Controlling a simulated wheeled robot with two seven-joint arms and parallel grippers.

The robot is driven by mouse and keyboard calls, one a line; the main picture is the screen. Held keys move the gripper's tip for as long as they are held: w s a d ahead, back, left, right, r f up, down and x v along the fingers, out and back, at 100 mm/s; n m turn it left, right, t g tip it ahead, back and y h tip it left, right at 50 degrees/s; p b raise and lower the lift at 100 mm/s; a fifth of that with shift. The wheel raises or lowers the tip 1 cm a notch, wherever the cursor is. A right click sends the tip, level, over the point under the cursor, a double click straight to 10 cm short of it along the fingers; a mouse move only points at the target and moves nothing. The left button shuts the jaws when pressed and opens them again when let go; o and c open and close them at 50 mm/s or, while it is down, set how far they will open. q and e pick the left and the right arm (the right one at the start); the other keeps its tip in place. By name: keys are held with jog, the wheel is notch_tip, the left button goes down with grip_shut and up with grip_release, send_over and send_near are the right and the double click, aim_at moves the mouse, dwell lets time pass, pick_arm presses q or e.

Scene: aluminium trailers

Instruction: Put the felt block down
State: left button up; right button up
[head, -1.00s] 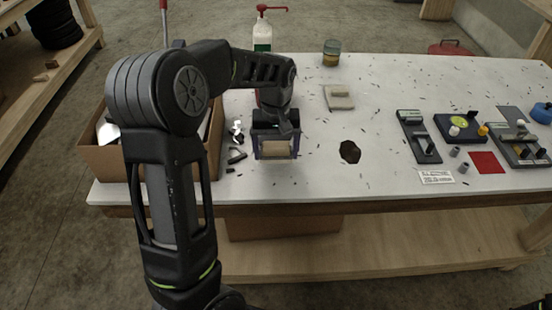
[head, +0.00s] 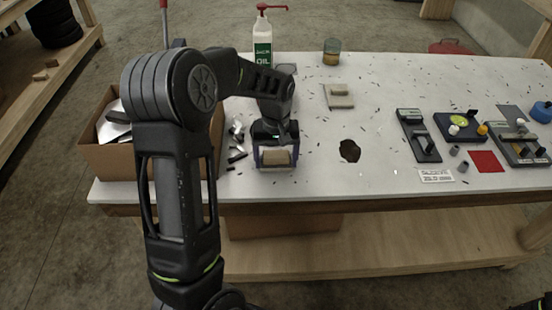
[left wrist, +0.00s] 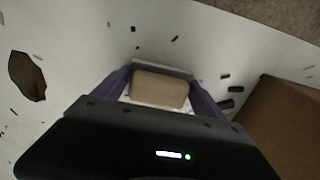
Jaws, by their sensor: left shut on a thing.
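The felt block (head: 277,158) is a beige block between the fingers of my left gripper (head: 275,162), near the front edge of the white table (head: 330,180). In the left wrist view, the block (left wrist: 160,88) sits between the two purple fingers of the gripper (left wrist: 160,90), which is shut on it. The gripper is low over the tabletop. I cannot tell whether the block's underside touches the table. My right gripper is not in view.
A cardboard box (head: 100,160) stands left of the gripper, with dark scraps (head: 236,140) between. A brown stain (head: 349,151) lies to the right. An oil bottle (head: 262,45), a jar (head: 332,52) and a pale pad (head: 339,96) are behind. Fixtures (head: 419,136) stand further right.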

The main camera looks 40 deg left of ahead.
aim_at(276, 156)
pick_arm(q)
jog(key=shift+s+d+f, duration=0.2)
jog(key=shift+s+f, duration=0.05)
jog(key=shift+f, duration=0.25)
jog(key=o, duration=1.8)
jog(key=shift+f, duration=0.1)
jog(key=shift+o, duration=0.2)
jog(key=shift+s+a, duration=0.1)
jog(key=shift+a+r+p, duration=0.1)
jog(key=shift+r+p, duration=0.25)
jog(key=shift+r, duration=0.25)
notch_tip(276, 156, up, 12)
jog(key=b, duration=0.1)
jog(key=shift+w+r, duration=0.15)
jog(key=shift+w, duration=0.15)
